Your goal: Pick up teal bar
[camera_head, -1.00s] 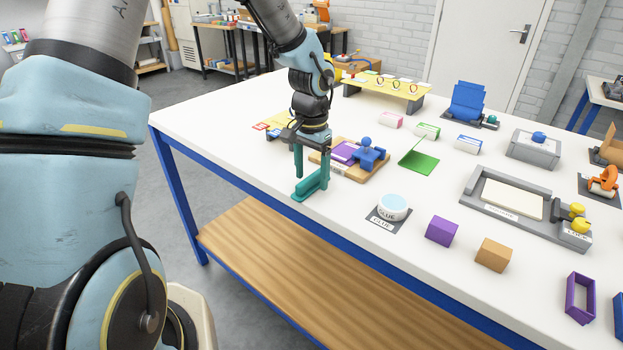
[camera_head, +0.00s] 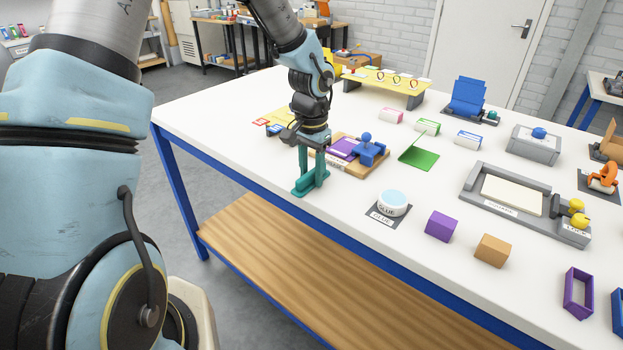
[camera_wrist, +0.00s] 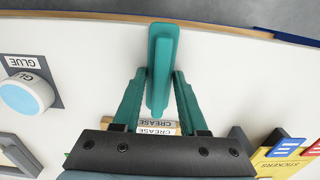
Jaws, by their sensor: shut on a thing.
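The teal bar (camera_wrist: 162,55) stands between the two teal fingers of my gripper (camera_wrist: 158,92) in the wrist view, with its far end reaching past them. In the head view the teal bar (camera_head: 302,190) is low between the fingertips, close to the white table top near its front edge. My gripper (camera_head: 311,178) points down and is shut on the bar. The fingers hide part of the bar, and I cannot tell whether it touches the table.
The creasing board (camera_head: 377,170) with its purple sheet and blue slider is just behind my gripper. The glue pot (camera_head: 394,203) stands to the right. A purple block (camera_head: 441,226) and an orange block (camera_head: 492,250) lie farther right. The table's front edge is close.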

